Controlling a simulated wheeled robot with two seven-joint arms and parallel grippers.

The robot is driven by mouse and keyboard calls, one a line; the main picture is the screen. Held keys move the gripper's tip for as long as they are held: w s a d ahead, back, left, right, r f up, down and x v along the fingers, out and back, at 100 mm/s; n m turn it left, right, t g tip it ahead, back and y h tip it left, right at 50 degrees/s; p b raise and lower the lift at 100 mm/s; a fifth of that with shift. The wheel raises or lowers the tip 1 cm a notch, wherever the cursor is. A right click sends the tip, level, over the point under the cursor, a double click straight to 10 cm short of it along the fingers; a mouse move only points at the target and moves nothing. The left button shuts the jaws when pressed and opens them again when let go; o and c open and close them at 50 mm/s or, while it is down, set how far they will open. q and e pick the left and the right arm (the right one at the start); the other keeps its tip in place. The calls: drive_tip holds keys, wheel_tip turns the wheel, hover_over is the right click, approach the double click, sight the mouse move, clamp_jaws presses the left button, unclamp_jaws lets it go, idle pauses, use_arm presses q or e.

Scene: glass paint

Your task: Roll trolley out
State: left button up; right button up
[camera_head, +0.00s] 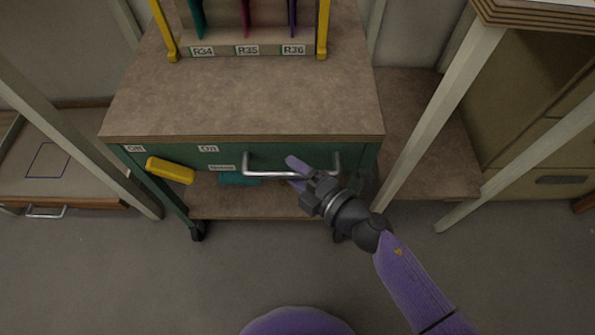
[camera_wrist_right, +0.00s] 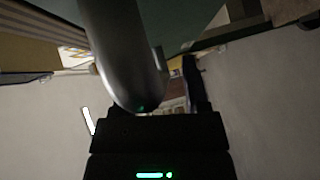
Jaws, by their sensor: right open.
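The trolley has a brown top (camera_head: 240,95), a green front and a silver bar handle (camera_head: 262,173) on its front edge. Dark castors (camera_head: 198,231) show below. A yellow lever (camera_head: 170,170) sits at the front left, tilted down to the right, near small labels. My right gripper (camera_head: 297,172) is open at the middle of the handle. One purple finger shows above the bar; the lower finger is partly hidden. In the right wrist view the handle (camera_wrist_right: 125,50) looms large in front of the gripper; whether it touches is unclear. My left gripper is out of view.
A rack (camera_head: 265,48) with labels R34, R35 and R36 stands on the trolley's top at the back. Pale posts (camera_head: 440,120) of a bench stand close on the right. A drawer unit (camera_head: 60,180) is at the left. The grey floor (camera_head: 130,275) in front looks clear.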

clamp_jaws()
idle(1.0)
idle(0.4)
